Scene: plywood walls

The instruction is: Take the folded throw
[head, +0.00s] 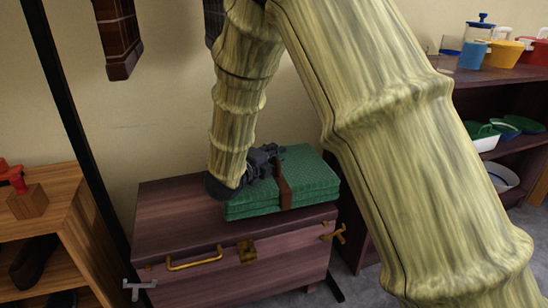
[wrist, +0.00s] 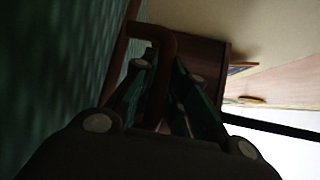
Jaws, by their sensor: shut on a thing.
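The folded throw (head: 312,178) is a green, textured stack with a brown strap (head: 284,190) around it. It lies on top of a dark wooden chest (head: 180,208). My gripper (head: 268,158) is at the throw's upper left side, next to the strap. In the wrist view, the throw (wrist: 45,75) fills the left side as a dark green surface. There a brown strap loop (wrist: 165,38) passes between my gripper's fingers (wrist: 165,90), which are shut on it. The wrist view is dark, and the exact contact is hard to see.
The chest has brass handles and a latch (head: 247,251). A wooden shelf (head: 50,215) with shoes stands at left, beside a black post (head: 75,130). A dark shelf (head: 500,75) with dishes and cups stands at right. A plain wall is close behind the chest.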

